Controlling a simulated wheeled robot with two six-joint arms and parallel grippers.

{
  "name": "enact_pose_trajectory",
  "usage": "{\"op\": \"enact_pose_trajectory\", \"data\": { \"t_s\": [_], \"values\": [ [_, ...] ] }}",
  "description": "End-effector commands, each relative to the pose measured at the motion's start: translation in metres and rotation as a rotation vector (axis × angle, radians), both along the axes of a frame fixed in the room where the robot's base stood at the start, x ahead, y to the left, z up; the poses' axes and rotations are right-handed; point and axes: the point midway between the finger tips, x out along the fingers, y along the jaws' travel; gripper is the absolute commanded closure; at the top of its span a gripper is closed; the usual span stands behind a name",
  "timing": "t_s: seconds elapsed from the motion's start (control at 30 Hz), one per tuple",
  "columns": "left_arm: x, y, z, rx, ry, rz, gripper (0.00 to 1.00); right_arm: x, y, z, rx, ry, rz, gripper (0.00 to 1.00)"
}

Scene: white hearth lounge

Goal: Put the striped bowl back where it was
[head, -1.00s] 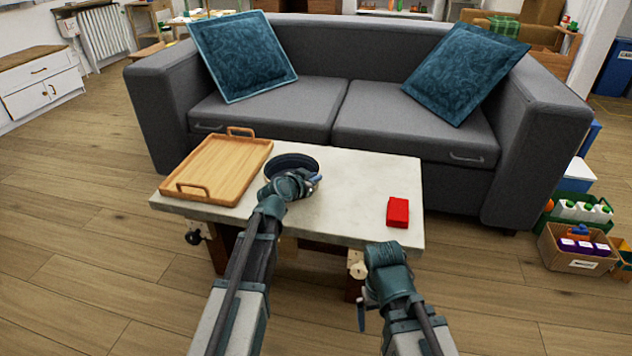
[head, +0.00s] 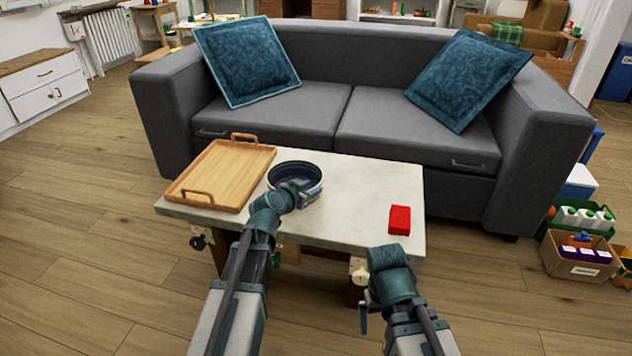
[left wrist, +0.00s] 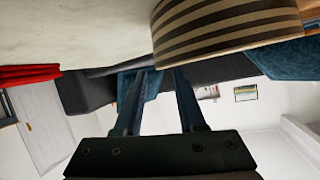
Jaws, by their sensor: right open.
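The striped bowl (head: 291,170) stands upright on the pale table, just right of the wooden tray; its inside looks dark blue. In the left wrist view its outer wall (left wrist: 228,26) shows beige and dark brown bands. My left gripper (head: 304,187) is at the bowl's near side, overlapping it in the head view. In the left wrist view the two fingers (left wrist: 158,75) stand apart with nothing between them, and the bowl is outside the gap. My right gripper (head: 364,316) is open and empty, low in front of the table's near edge.
The wooden tray (head: 232,176) with two handles is empty at the table's left end. Bare tabletop (head: 355,190) lies between bowl and block. A grey sofa (head: 400,138) stands close behind the table.

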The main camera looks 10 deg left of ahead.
Motion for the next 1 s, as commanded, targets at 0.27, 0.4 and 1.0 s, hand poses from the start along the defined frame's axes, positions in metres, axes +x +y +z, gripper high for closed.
{"op": "enact_pose_trajectory", "data": {
  "t_s": [0.27,0.4,1.0],
  "values": [
    [-0.049,0.013,0.023,0.001,0.0,0.002,0.61,0.0,0.0,0.023,-0.001,0.002,0.0,0.0],
    [-0.06,0.016,0.028,0.0,0.0,0.0,0.61,0.0,0.0,0.028,-0.001,0.002,0.0,0.0],
    [-0.103,-0.064,-0.018,-0.011,0.266,-0.155,0.61,0.0,0.0,0.029,-0.001,0.002,0.0,0.0]
  ]
}}
